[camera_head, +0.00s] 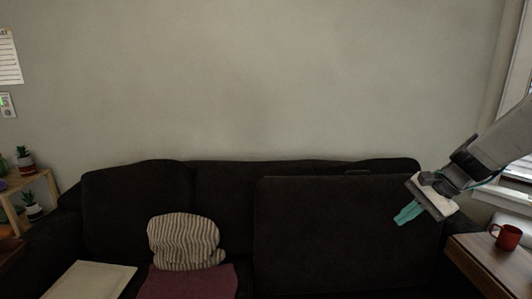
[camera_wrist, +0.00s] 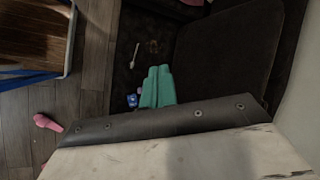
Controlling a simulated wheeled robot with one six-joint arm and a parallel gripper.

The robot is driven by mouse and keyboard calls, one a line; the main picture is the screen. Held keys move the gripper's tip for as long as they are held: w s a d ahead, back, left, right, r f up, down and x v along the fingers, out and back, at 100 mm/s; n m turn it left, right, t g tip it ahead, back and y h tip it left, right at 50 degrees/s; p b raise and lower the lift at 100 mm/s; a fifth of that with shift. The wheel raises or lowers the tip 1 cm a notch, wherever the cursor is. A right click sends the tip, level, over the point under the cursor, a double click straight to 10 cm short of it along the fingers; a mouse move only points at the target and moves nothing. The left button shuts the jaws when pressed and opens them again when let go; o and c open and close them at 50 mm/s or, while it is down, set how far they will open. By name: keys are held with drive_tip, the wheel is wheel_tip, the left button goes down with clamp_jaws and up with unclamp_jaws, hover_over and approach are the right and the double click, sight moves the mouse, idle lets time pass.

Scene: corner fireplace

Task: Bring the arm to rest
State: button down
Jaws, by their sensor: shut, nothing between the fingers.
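My gripper (camera_head: 408,214) shows at the right of the head view, at the end of my arm reaching in from the right edge. Its teal fingers are shut with nothing between them and point down and to the left. They hang in front of the dark sofa (camera_head: 215,175). In the wrist view the teal fingers (camera_wrist: 157,88) lie side by side, with dark upholstery behind them.
A red mug (camera_head: 507,237) stands on a wooden side table (camera_head: 480,262) below my arm. A striped pillow (camera_head: 186,240) sits on the sofa. Potted plants stand on a shelf (camera_head: 28,180) at left. A pink object (camera_wrist: 47,122) lies on the floor.

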drive_tip(key=s+a+r+n+h, duration=0.2)
drive_tip(key=s+n, duration=0.2)
drive_tip(key=s, duration=0.5)
drive_tip(key=s+a+r+n+h, duration=0.2)
drive_tip(key=s+a+n, duration=0.1)
drive_tip(key=s, duration=0.7)
drive_tip(key=s+a+r+n+g+h, duration=0.1)
drive_tip(key=s+n, duration=0.4)
drive_tip(key=s, duration=0.5)
drive_tip(key=shift+a+r+h, duration=0.45)
drive_tip(key=shift+a+h, duration=0.05)
drive_tip(key=shift+a, duration=0.55)
